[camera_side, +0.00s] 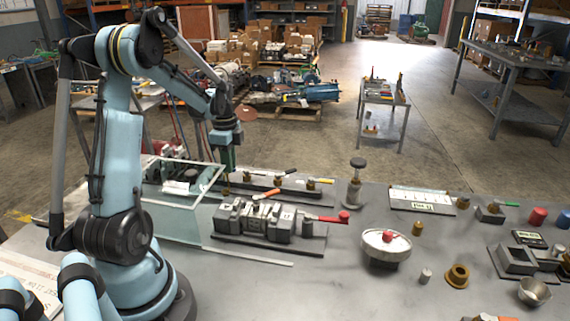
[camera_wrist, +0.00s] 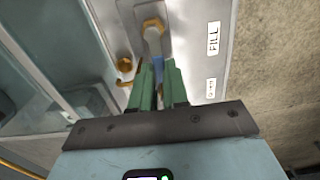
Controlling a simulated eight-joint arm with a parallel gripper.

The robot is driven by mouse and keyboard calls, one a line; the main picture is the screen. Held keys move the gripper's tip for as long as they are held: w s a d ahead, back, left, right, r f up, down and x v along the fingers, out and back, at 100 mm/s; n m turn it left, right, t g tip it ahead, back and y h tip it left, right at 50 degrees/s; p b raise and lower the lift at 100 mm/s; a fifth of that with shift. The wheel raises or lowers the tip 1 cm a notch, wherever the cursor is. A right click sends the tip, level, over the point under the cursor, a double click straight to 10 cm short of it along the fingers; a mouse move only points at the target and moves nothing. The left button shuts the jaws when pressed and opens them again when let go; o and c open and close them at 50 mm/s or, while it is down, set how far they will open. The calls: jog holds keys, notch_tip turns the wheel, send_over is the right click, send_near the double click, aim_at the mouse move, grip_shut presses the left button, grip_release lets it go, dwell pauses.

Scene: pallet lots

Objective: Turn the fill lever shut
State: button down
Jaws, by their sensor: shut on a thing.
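The fill lever (camera_wrist: 157,68) shows in the wrist view as a blue handle running down from a brass nut on a pale metal plate. Its lower part is hidden between the green fingers. My gripper (camera_wrist: 160,80) is shut on this handle. A FILL label (camera_wrist: 213,38) is on the plate to the right of the nut, with a smaller label below it.
A glass-walled case (camera_side: 180,222) stands close to my gripper, and its panes also show at left in the wrist view. A grey valve block (camera_side: 262,222) with orange and red handles is in front. A brass fitting (camera_wrist: 124,65) sits left of the lever.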

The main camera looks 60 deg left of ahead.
jog(key=c, duration=1.1)
grip_release()
